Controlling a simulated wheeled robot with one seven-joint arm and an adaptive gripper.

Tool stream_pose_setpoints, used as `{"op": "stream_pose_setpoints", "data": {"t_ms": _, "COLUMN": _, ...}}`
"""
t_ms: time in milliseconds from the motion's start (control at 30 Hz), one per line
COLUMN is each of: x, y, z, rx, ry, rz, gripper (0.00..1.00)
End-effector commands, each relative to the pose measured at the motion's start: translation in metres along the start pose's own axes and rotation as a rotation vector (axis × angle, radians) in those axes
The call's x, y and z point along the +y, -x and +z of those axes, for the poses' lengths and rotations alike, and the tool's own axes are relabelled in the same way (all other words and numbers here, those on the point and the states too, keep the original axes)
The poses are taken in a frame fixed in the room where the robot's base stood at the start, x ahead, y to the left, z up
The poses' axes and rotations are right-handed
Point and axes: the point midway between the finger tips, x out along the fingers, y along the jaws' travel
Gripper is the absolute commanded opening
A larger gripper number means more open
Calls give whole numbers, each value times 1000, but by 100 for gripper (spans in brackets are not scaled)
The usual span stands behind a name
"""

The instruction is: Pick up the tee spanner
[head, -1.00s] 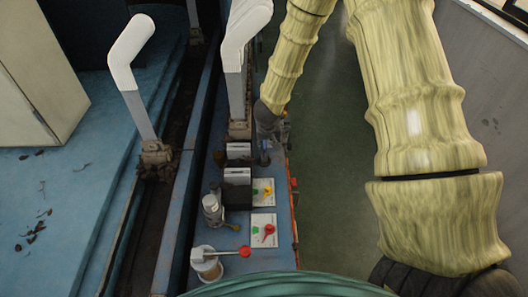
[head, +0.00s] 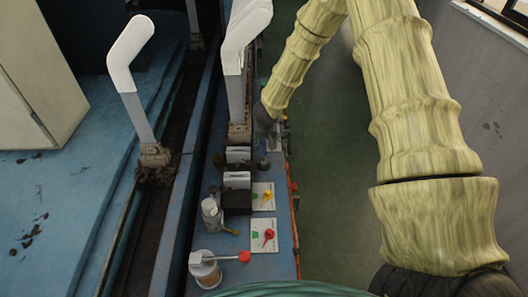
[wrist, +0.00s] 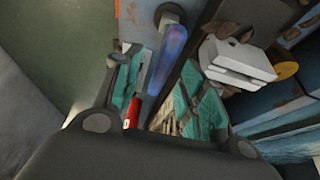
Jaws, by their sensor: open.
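A blue shaft with a dark round end, which looks like the tee spanner (wrist: 168,58), lies between the teal-padded fingers of my gripper (wrist: 160,95) in the wrist view. The fingers are open, one on each side of it, and I see no clear contact. In the head view my gripper (head: 276,134) is at the far part of the narrow blue bench, partly hidden by my arm. The dark blue upright piece just below it (head: 263,160) seems to be the same tool. Its lower part is hidden.
Pale blocks in black holders (head: 237,181) stand close left of the gripper. A white sock form (head: 245,30) rises behind. The green floor (head: 320,200) at right is clear.

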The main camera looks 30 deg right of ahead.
Motion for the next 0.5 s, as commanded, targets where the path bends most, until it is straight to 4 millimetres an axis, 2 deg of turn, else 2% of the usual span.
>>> {"op": "stream_pose_setpoints", "data": {"t_ms": 33, "x": -1, "y": -9, "z": 1, "rx": -2, "ry": -2, "rz": 0, "gripper": 41}}
{"op": "stream_pose_setpoints", "data": {"t_ms": 200, "x": -3, "y": -28, "z": 0, "rx": -2, "ry": -1, "rz": 1, "gripper": 41}}
{"op": "stream_pose_setpoints", "data": {"t_ms": 500, "x": -3, "y": -37, "z": -1, "rx": 0, "ry": 0, "rz": 0, "gripper": 41}}
